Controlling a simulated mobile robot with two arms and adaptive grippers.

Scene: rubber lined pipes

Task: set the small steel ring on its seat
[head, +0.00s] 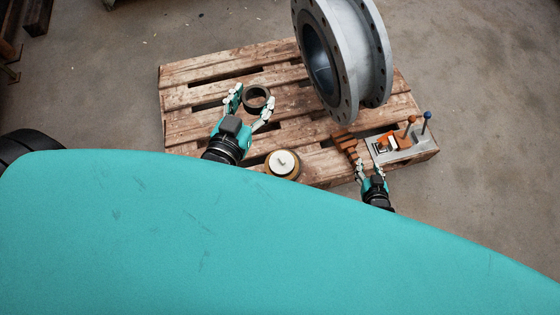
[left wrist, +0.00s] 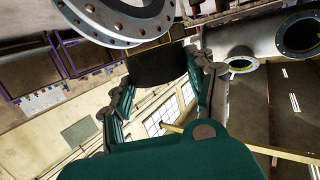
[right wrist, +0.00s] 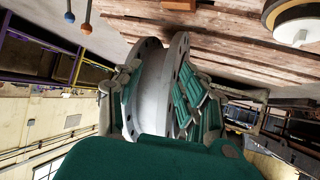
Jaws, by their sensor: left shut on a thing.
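In the left wrist view the ring (left wrist: 158,66) shows as a dark band between the fingers. The gripper is shut on it. I cannot tell whether the ring touches the boards. A round tan and dark piece with a white top (head: 283,163) stands at the pallet's near edge; I cannot tell whether it is the seat. My right gripper (head: 364,160) is open and empty near the pallet's near right edge.
A large grey flanged pipe (head: 376,60) stands at the pallet's back right. A grey fixture (head: 407,153) with orange parts and a blue-knobbed lever (head: 427,117) sits at the right corner. A brown stepped piece (head: 345,142) is beside it. Bare pallet boards (head: 195,71) show at the left.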

